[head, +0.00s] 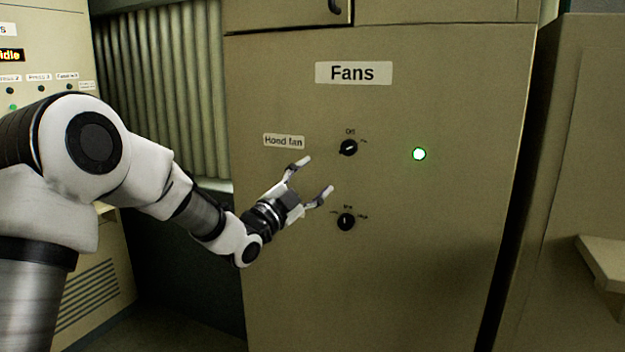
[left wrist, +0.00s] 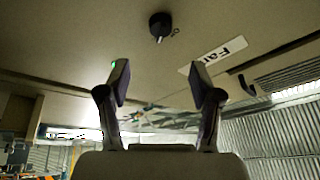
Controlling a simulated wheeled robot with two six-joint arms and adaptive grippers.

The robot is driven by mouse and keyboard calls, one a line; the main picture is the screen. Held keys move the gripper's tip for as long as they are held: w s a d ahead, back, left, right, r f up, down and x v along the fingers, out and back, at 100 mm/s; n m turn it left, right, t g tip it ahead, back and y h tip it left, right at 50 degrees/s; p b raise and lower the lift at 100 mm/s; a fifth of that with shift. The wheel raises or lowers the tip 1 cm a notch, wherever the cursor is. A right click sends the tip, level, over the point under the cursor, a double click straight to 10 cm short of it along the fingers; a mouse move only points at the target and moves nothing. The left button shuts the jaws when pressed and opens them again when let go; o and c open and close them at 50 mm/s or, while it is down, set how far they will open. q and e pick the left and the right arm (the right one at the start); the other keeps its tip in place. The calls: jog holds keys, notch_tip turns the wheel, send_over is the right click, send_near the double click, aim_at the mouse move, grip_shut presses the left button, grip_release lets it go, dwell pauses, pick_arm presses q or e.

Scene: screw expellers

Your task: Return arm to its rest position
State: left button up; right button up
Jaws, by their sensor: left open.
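My left arm (head: 150,165) reaches in from the left in the head view. Its left gripper (head: 319,176) is open and empty in front of the beige "Fans" cabinet (head: 440,260). The fingertips are just left of and between an upper black knob (head: 348,148) and a lower black knob (head: 346,222). In the left wrist view the open fingers (left wrist: 162,80) have nothing between them, and one black knob (left wrist: 160,24) shows beyond them on the panel. My right gripper is not in view.
A green light (head: 419,154) glows right of the upper knob. A "Hood fan" label (head: 284,142) is left of it. Another panel (head: 50,60) stands at the far left. A pale ledge (head: 605,262) juts out at the right. Dark open space lies below the ribbed wall (head: 165,85).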

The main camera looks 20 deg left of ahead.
pick_arm(q)
notch_tip(320, 180, down, 20)
jog(key=d+g, duration=0.3)
jog(key=g, duration=0.1)
jog(key=s+d+f+n+g+y, duration=0.15)
jog(key=s+f, duration=0.35)
jog(key=f, duration=0.6)
jog(key=s+f+n+g+y, duration=0.1)
jog(key=s+f+n+g, duration=0.2)
jog(key=f, duration=0.7)
jog(key=s+f+n+g+y, duration=0.1)
jog(key=s+f+g, duration=0.2)
jog(key=s+f, duration=0.55)
jog(key=s+f+n+g+y, duration=0.1)
jog(key=s+f+n+g, duration=0.15)
jog(key=s+f, duration=0.6)
jog(key=s+a+n+g+y, duration=0.2)
jog(key=s+n+g, duration=0.4)
jog(key=s, duration=1.4)
jog(key=shift+a+r+n+g, duration=0.2)
jog(key=shift+r+n+g, duration=0.1)
jog(key=shift+r+g, duration=0.1)
